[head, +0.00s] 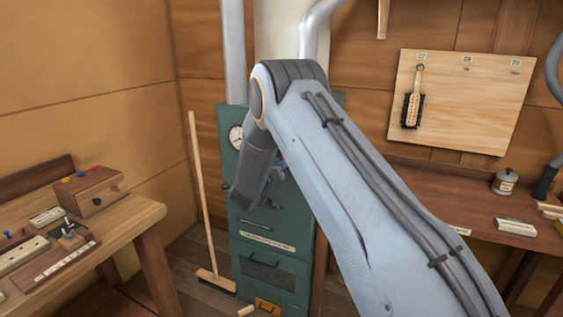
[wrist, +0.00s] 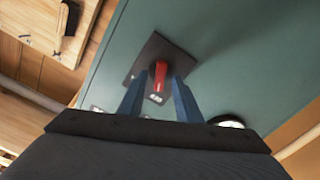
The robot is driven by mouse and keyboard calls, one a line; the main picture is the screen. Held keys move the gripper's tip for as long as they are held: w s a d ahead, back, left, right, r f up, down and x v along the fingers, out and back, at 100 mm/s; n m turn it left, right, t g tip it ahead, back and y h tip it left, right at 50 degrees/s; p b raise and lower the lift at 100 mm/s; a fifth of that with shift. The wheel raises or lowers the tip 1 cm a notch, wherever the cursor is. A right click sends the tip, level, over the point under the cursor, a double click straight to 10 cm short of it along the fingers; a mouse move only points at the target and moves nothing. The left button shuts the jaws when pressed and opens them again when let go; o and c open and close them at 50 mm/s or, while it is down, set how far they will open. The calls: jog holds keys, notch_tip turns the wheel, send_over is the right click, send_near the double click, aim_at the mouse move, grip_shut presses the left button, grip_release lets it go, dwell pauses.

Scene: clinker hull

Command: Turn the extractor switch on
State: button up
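The red switch lever (wrist: 160,73) stands on a dark square plate (wrist: 150,55) on the green cabinet face, in the wrist view. A small white label sits on the plate beside the lever. My gripper (wrist: 161,79) is open, with one blue finger on each side of the lever and a gap showing to each. I cannot tell how deep the fingers reach along it. In the head view my forearm and wrist cover the switch, in front of the green cabinet (head: 263,250).
A round gauge (head: 236,137) is on the cabinet, and it also shows in the wrist view (wrist: 228,121). A broom (head: 200,190) leans left of the cabinet. A workbench (head: 120,225) stands at left. A board with a hanging brush (head: 412,105) is above the right bench.

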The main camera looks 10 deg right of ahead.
grip_shut()
dwell(0.3)
jog(key=m+b, duration=0.3)
jog(key=m, duration=0.1)
jog(key=m+b, duration=0.3)
jog(key=m, duration=0.1)
jog(key=m+b, duration=0.3)
jog(key=shift+s+d+m, duration=0.15)
jog(key=shift+d+m, duration=0.1)
jog(key=shift+m, duration=0.15)
dwell(0.5)
grip_release()
